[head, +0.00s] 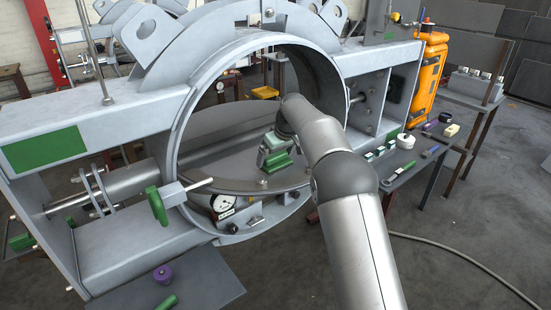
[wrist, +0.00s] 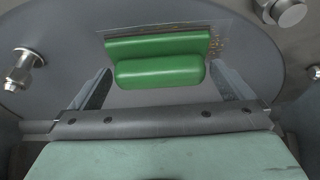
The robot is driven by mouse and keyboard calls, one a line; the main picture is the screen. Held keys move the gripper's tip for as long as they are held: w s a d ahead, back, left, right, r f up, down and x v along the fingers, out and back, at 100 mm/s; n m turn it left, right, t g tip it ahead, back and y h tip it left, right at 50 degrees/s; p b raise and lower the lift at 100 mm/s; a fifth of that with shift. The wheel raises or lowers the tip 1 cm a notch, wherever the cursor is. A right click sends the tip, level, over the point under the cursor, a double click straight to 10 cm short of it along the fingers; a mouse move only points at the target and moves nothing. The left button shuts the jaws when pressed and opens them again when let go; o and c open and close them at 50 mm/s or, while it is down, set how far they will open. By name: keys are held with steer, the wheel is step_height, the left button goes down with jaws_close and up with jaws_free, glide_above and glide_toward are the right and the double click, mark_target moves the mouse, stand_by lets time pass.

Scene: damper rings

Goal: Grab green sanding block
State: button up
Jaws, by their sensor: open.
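The green sanding block (head: 278,161) lies on the grey disc-like plate inside the large metal ring. In the wrist view the green sanding block (wrist: 160,62) has a rounded grip on a flat base and lies across the picture, on a darker patch of the plate. My gripper (head: 272,148) reaches through the ring, close to the block. In the wrist view my gripper (wrist: 168,88) is open, with one finger on each side of the block's near part.
The metal ring (head: 178,130) surrounds my forearm's end. A dial gauge (head: 223,203) sits at the ring's bottom. A side table (head: 408,172) at the right holds small tools.

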steer(key=shift+w+f, duration=0.1)
steer(key=shift+f, duration=0.2)
steer(key=c, duration=0.7)
steer(key=shift+r, duration=0.1)
